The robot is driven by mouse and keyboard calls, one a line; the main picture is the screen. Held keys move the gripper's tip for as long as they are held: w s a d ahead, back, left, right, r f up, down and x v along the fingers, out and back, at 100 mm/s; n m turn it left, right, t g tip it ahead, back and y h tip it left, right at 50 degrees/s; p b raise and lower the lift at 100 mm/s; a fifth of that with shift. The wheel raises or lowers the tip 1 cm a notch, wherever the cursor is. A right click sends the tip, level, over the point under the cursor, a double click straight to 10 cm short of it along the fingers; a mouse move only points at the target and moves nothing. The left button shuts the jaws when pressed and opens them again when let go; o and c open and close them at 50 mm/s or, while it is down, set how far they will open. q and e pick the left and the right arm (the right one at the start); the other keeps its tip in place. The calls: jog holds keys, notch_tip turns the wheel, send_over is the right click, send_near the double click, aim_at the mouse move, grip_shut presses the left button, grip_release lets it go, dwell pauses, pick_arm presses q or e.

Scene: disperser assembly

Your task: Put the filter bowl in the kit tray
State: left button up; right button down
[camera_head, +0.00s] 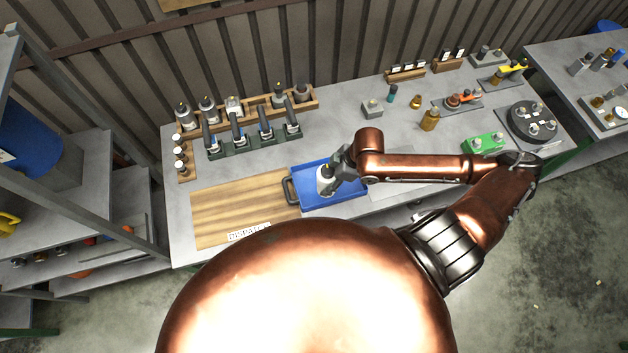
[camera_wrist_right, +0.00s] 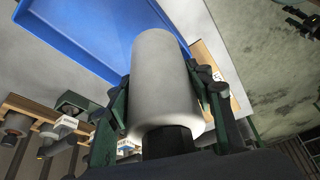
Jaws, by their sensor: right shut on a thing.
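My right gripper (camera_head: 340,170) is shut on the filter bowl (camera_head: 325,184), a pale grey-white cylinder with a dark end. In the right wrist view the bowl (camera_wrist_right: 162,78) sits between the two fingers of the gripper (camera_wrist_right: 165,110). The blue kit tray (camera_head: 347,205) with a dark handle lies on the bench, and the bowl is over it in the head view. The tray's blue surface (camera_wrist_right: 88,28) shows beyond the bowl in the right wrist view. I cannot tell whether the bowl touches the tray floor. My left gripper is not in view.
A wooden board (camera_head: 235,205) with a label lies left of the tray. A wooden rack (camera_head: 260,107) and a dark green stand (camera_head: 255,140) hold several parts behind it. A green block (camera_head: 484,143) and a dark round fixture (camera_head: 532,121) stand at right. Bare bench lies behind the tray.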

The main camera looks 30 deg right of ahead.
jog(key=w+f, duration=0.2)
jog(key=f, duration=0.1)
jog(key=w+a+f+p, duration=0.1)
jog(key=w+f, duration=0.4)
jog(key=shift+a+f, duration=0.2)
jog(key=shift+f, duration=0.15)
jog(key=shift+f+p, duration=0.3)
jog(key=shift+f, duration=0.15)
jog(key=c, duration=1)
grip_release()
jog(key=shift+f, duration=0.15)
jog(key=shift+o, duration=0.2)
jog(key=v, duration=1.2)
jog(key=shift+b, duration=0.35)
